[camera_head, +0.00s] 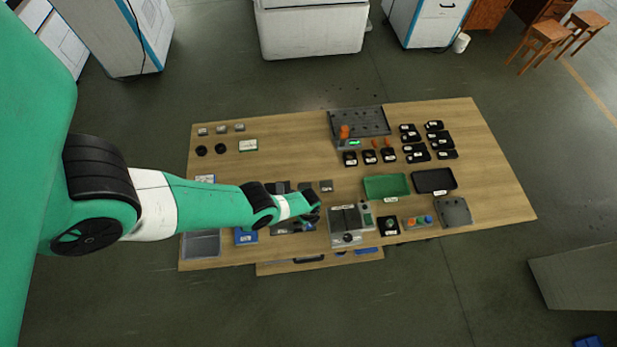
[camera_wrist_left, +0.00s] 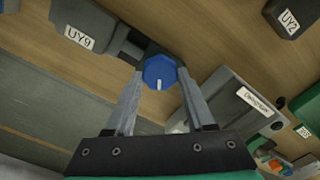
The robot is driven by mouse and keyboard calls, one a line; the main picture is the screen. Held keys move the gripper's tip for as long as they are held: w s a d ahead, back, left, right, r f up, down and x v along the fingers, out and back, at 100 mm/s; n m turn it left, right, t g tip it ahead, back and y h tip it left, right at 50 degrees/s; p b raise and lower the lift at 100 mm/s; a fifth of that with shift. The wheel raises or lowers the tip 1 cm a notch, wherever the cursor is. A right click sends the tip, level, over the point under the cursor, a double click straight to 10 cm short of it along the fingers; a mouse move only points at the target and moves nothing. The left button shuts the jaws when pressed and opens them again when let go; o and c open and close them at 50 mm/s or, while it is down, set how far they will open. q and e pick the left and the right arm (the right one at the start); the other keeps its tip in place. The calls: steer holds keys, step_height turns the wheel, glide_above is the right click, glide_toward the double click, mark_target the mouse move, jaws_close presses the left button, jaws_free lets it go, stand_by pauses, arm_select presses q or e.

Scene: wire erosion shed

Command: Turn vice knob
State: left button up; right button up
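The blue vice knob (camera_wrist_left: 160,72), with a white mark line, shows in the left wrist view between the two fingertips of my left gripper (camera_wrist_left: 160,78). The fingers are apart, one on each side of the knob; I cannot tell whether they touch it. Behind the knob is a dark grey block labelled UY9 (camera_wrist_left: 85,22), joined to it by a dark grey piece. In the head view my left gripper (camera_head: 312,207) is low over the front middle of the table, and its arm hides much of what lies beneath. My right gripper is not in view.
A grey box (camera_head: 344,238) stands on the wooden table (camera_head: 280,165) just right of my left gripper. A green tray (camera_head: 386,178) and a black tray (camera_head: 420,181) lie further right. An open drawer (camera_head: 275,268) juts out in front. The table's middle back is mostly clear.

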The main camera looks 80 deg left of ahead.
arm_select(q)
jaws_close()
